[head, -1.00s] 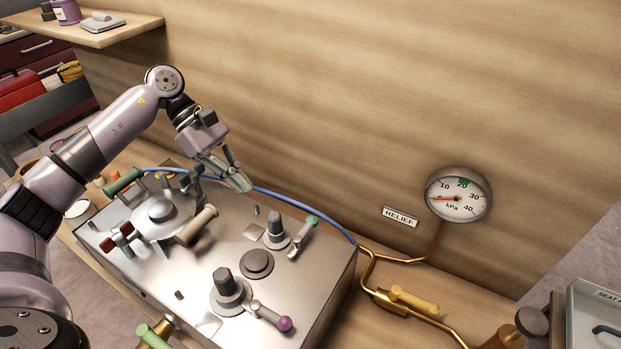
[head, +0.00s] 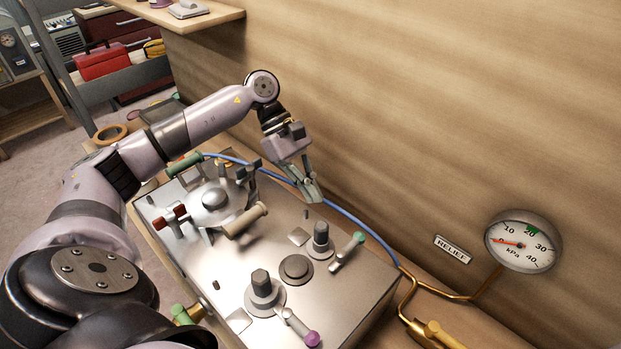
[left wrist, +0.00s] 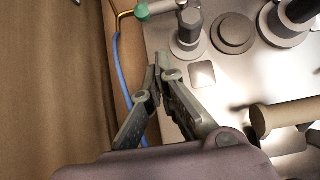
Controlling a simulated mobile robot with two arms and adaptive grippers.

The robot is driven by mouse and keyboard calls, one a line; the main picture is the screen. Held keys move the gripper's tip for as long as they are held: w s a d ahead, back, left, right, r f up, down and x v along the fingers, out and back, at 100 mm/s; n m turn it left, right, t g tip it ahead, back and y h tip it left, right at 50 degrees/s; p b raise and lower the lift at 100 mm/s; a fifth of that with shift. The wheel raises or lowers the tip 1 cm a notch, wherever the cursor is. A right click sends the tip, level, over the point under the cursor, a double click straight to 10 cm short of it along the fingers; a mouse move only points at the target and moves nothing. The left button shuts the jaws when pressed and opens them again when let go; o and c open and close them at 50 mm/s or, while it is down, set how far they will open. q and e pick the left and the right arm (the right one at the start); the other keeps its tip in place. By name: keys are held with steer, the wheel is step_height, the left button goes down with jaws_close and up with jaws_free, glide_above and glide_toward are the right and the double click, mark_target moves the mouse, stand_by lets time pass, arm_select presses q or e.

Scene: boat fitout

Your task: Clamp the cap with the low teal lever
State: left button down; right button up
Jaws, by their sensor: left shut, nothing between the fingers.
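The round metal cap (head: 215,197) sits on the left part of the steel box top, with several lever clamps around it. A teal-green handle (head: 184,164) lies at its far-left side, the likeliest match for the low teal lever. A beige handle (head: 246,220) and a dark red one (head: 171,219) are its neighbours. My left gripper (head: 316,195) is shut and empty above the box's back edge, right of the cap and apart from every lever. The left wrist view also shows its fingers together (left wrist: 156,78) and the beige handle (left wrist: 285,115). My right gripper is out of view.
A green-tipped lever (head: 348,250) and a purple-knobbed lever (head: 300,328) stand by metal posts on the right of the box (head: 345,295). A blue hose (head: 352,218) runs behind it, near my gripper. The gauge (head: 523,241) hangs on the wooden wall.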

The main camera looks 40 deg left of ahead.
mark_target(347, 252)
arm_select(q)
steer(key=p+x, duration=0.1)
steer(key=x, duration=0.4)
steer(key=shift+s+d+f, duration=0.1)
steer(key=shift+d+f, duration=0.05)
steer(key=shift+d, duration=0.2)
steer(key=d+p, duration=0.2)
steer(key=d, duration=0.1)
steer(key=shift+s+f, duration=0.2)
steer(key=shift+d+f, duration=0.2)
steer(key=shift+d, duration=0.1)
steer(key=shift+d, duration=0.1)
